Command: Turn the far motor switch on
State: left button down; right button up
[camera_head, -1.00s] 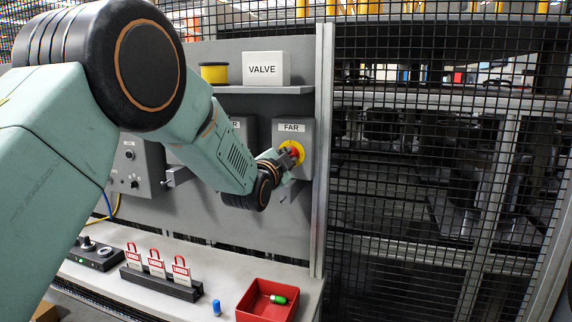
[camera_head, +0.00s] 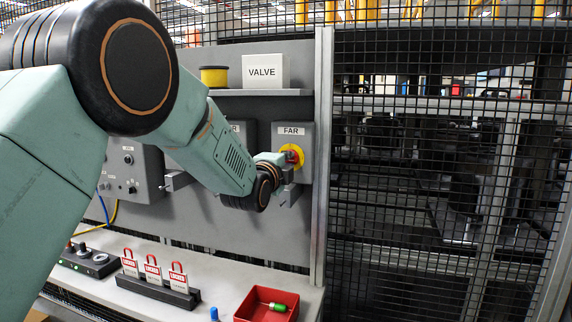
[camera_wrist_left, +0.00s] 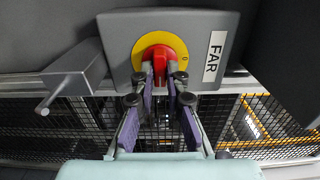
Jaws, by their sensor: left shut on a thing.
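The far motor switch is a grey box (camera_head: 304,134) labelled FAR, with a yellow disc (camera_head: 299,154) and a red knob (camera_head: 293,157), on the grey panel. In the left wrist view the red knob (camera_wrist_left: 159,56) sits on the yellow disc (camera_wrist_left: 178,47), with an "0" mark at the disc's right. My left gripper (camera_head: 284,160) reaches the knob from the left; in the left wrist view its two fingers (camera_wrist_left: 160,82) are shut on the knob's near end. The fingertips hide part of the knob. My right gripper is not in view.
A grey bracket (camera_wrist_left: 70,80) juts out beside the switch box. A shelf above holds a VALVE box (camera_head: 265,71) and a yellow spool (camera_head: 214,76). Below are red padlocks (camera_head: 153,270) on a rack and a red tray (camera_head: 267,306). Black mesh fence (camera_head: 430,180) stands to the right.

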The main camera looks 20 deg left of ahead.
pick_arm(q)
jog(key=shift+r, duration=0.15)
jog(key=c, duration=1.4)
grip_release()
jog(key=shift+d, duration=0.1)
jog(key=shift+o, duration=0.2)
jog(key=s, duration=1.2)
jog(key=shift+a, duration=0.25)
